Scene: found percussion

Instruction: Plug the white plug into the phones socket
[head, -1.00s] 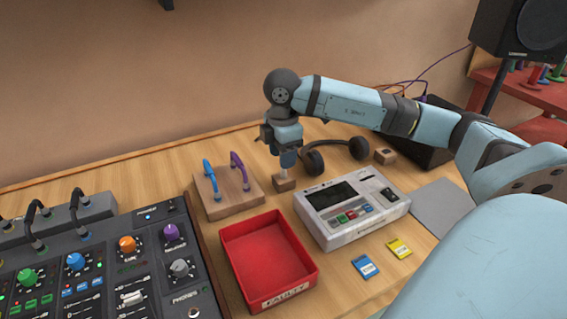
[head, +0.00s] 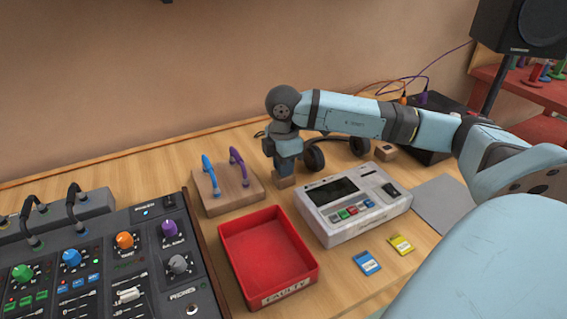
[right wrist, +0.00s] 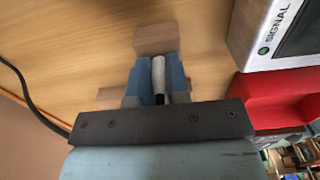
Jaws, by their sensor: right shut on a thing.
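The plug is hidden by the fingers in the head view. The phones socket (head: 192,309) is at the mixer's lower right corner, near the picture's bottom edge. My left gripper is not in view.
The red tray marked faulty (head: 268,250) lies between the mixer (head: 110,270) and the white tester (head: 352,204). A wooden stand with blue and purple cables (head: 228,194) is left of my gripper. Black headphones (head: 314,157) lie close behind it.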

